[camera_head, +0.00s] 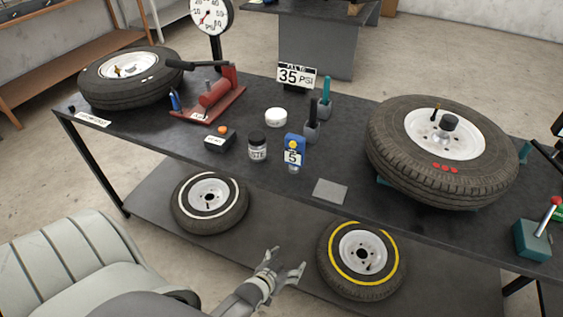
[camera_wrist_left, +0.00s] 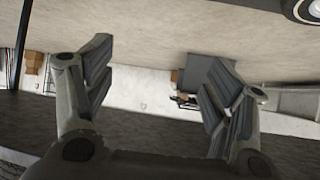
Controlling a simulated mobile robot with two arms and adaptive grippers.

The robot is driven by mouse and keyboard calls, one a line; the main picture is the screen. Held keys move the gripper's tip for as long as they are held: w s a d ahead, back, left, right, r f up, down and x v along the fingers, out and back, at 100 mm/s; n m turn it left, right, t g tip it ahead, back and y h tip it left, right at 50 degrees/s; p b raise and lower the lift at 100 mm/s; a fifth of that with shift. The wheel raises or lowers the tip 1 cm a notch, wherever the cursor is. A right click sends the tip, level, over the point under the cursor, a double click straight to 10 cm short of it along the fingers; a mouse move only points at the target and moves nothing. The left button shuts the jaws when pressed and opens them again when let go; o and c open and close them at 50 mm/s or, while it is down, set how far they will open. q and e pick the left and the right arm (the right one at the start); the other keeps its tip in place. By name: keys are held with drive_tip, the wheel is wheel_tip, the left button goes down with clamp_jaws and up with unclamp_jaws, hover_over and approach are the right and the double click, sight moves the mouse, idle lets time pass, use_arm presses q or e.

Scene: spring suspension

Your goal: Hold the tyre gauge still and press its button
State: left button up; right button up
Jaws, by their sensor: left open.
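The tyre gauge (camera_head: 293,157) looks like a small blue upright device on the dark bench, near its front edge. It has a white display reading 5 and a yellow round part near its top, which may be the button. My left gripper (camera_head: 287,268) is open and empty, in front of the bench and below the tabletop edge, well apart from the gauge. Its spread fingers also show in the left wrist view (camera_wrist_left: 155,85), with nothing between them; the gauge cannot be made out there. My right gripper is not in view.
A jar (camera_head: 257,148) stands just left of the gauge, and a grey plate (camera_head: 330,191) lies to its right. A large tyre (camera_head: 400,165) is farther right. A red tool (camera_head: 213,97) and another tyre (camera_head: 125,92) are at left. Two small wheels rest on the lower shelf (camera_head: 270,225).

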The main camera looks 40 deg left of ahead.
use_arm(q)
drive_tip(key=w+a+r+t, duration=0.1)
drive_tip(key=w+r, duration=0.1)
drive_tip(key=r, duration=0.4)
drive_tip(key=w+a+r+t+y+p, duration=0.1)
drive_tip(key=w+a+r, duration=0.1)
drive_tip(key=r, duration=0.4)
drive_tip(key=w+a+r+n+t+p, duration=0.1)
drive_tip(key=w+a+r+t, duration=0.1)
drive_tip(key=r, duration=0.4)
drive_tip(key=shift+w+r+y, duration=0.25)
drive_tip(key=shift+w+y, duration=0.15)
drive_tip(key=n+t+y+p, duration=0.1)
drive_tip(key=t+y, duration=0.1)
approach(292, 146)
drive_tip(key=w, duration=0.1)
drive_tip(key=p+x, duration=0.2)
drive_tip(key=x, duration=0.9)
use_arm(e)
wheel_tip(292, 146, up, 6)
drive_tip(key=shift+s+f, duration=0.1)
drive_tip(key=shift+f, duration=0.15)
use_arm(q)
drive_tip(key=c, duration=1.3)
drive_tip(key=shift+c, duration=0.2)
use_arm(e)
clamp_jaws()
